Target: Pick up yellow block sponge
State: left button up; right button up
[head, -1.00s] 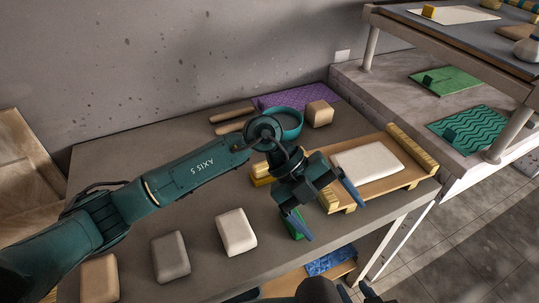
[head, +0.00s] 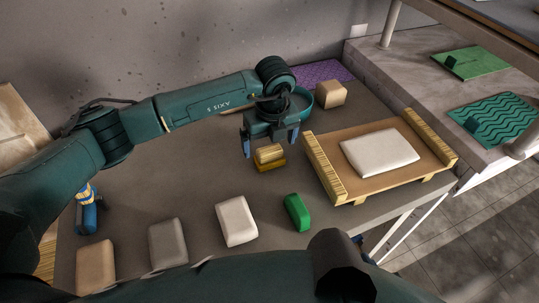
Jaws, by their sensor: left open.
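The yellow block sponge (head: 270,158) lies on the grey table near its middle, with a paler top and a darker yellow lower part. My left gripper (head: 269,142) is open and empty, pointing down just behind and above the sponge. Its blue fingertips show to the upper left and upper right of the sponge, and I cannot tell whether they touch it. My right gripper is not in view.
A wooden tray (head: 347,190) with a white block (head: 379,152) stands right of the sponge. A green block (head: 297,212), white block (head: 236,221), grey block (head: 168,243) and tan block (head: 95,266) line the front. A teal bowl (head: 302,99) stands behind my gripper.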

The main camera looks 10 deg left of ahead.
aim_at(270, 149)
pick_arm(q)
jog(key=f, duration=0.5)
jog(key=shift+w+a+f+p, duration=0.1)
jog(key=shift+w+p, duration=0.15)
jog(key=shift+p, duration=0.15)
jog(key=shift+c, duration=0.2)
jog(key=c, duration=1)
notch_tip(270, 149, up, 10)
jog(key=shift+r+b, duration=0.1)
jog(key=shift+b, duration=0.4)
jog(key=o, duration=0.3)
jog(key=shift+c, duration=1.2)
